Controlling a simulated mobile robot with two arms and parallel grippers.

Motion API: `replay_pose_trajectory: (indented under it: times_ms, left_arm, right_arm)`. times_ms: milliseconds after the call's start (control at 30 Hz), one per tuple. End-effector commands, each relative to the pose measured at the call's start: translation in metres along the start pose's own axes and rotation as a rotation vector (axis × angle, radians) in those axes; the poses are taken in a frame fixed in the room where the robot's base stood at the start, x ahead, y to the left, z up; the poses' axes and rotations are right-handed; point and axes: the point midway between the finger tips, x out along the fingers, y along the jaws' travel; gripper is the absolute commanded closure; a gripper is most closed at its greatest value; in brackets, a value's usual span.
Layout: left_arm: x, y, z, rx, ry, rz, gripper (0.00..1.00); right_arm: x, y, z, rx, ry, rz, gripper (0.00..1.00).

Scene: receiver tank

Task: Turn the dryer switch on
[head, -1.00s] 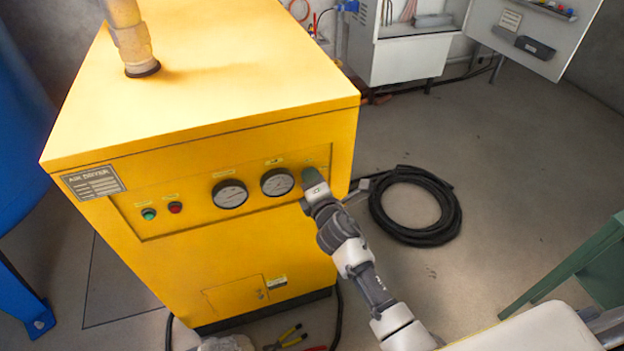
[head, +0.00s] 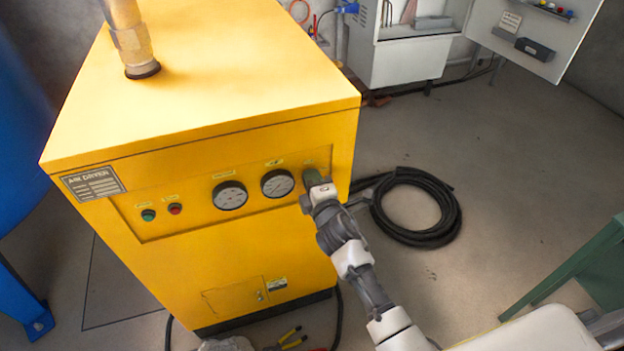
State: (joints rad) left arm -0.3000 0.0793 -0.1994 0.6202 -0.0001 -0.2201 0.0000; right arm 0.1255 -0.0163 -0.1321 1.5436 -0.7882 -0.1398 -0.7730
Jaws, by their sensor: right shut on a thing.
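The yellow air dryer (head: 250,250) stands at the left and centre of the head view. Its front panel has a green and a red button, two round gauges and, at the right end, the place where the dryer switch sits. My right gripper (head: 313,179) is at that right end of the panel, just right of the second gauge (head: 278,183). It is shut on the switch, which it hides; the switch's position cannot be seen. My left gripper is not in view.
A coiled black hose (head: 415,206) lies on the floor right of the dryer. A blue tank (head: 22,130) stands at the left. Pliers (head: 290,340) lie on the floor in front. An open cabinet (head: 405,55) stands at the back. A green frame (head: 570,265) is at the right.

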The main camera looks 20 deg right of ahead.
Motion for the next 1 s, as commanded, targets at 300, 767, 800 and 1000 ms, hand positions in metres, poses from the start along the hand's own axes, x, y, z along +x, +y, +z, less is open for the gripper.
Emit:
replay_pose_trajectory:
  times_ms: [300,767,800,1000]
  left_arm:
    - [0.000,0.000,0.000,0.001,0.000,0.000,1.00]
    - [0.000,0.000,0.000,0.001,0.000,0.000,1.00]
    - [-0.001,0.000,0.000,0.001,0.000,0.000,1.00]
    - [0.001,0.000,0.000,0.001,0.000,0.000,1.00]
  right_arm:
    - [0.000,-0.001,0.000,0.004,0.000,-0.002,0.64]
    - [-0.018,-0.001,0.000,0.001,0.000,-0.002,0.62]
    - [-0.025,-0.001,0.000,0.001,0.001,-0.003,0.62]
    - [-0.066,-0.002,0.000,0.002,0.000,-0.004,0.62]
